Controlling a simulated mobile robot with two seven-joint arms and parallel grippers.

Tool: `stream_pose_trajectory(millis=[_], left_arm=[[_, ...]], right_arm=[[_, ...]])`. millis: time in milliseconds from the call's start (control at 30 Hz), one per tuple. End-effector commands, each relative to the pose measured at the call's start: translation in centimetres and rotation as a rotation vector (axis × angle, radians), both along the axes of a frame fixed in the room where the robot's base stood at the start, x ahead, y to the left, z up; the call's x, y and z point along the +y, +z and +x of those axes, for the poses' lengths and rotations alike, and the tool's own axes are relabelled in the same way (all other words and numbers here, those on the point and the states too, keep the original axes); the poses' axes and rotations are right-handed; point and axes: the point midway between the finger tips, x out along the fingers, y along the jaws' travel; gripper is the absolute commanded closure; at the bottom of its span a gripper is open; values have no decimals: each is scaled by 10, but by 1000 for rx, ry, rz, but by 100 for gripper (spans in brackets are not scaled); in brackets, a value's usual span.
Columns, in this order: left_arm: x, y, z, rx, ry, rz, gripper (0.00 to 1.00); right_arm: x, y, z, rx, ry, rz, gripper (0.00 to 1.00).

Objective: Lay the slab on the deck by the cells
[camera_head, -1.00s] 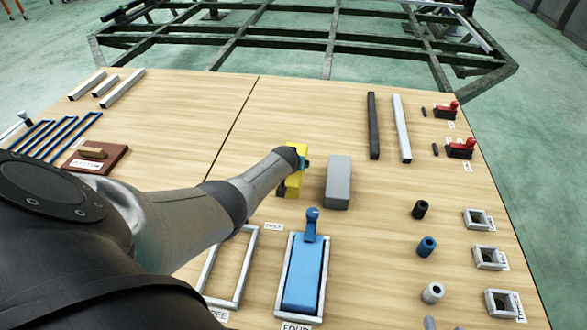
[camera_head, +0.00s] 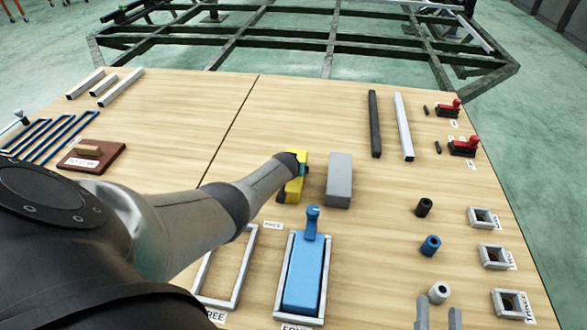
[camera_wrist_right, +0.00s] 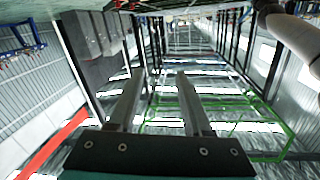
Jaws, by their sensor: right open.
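A blue slab-like piece with a knob handle (camera_head: 303,275) lies inside a grey frame labelled FOUR. The frame beside it (camera_head: 208,268) is empty. A plain grey block (camera_head: 339,180) stands on the wooden deck (camera_head: 330,110), beside a yellow block (camera_head: 291,192). I cannot tell which piece is the slab. My left arm reaches over the deck to the yellow block; its gripper (camera_head: 303,169) is mostly hidden behind the wrist, so its grip cannot be judged. My right gripper (camera_head: 438,315) is open and empty at the bottom edge; its fingers also show apart in the right wrist view (camera_wrist_right: 160,100).
Small dark, blue and grey cylinders (camera_head: 431,246) and square sockets (camera_head: 493,257) stand at the right. Two long bars (camera_head: 403,128) and red-handled clamps (camera_head: 464,146) lie farther back. A brown board (camera_head: 92,157) is at the left.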

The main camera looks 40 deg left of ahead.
Motion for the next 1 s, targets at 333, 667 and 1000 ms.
stream_pose_trajectory(millis=[333, 667, 1000], left_arm=[[0, -2, 0, 0, 1, 0, 3], [1, -2, 0, 0, 1, 1, 0], [-2, 6, -4, 0, -1, 1, 0]], right_arm=[[0, 0, 0, 2, 0, -1, 50], [0, 0, 0, 3, 1, -1, 50], [-6, -6, 8, 102, 6, -69, 50]])
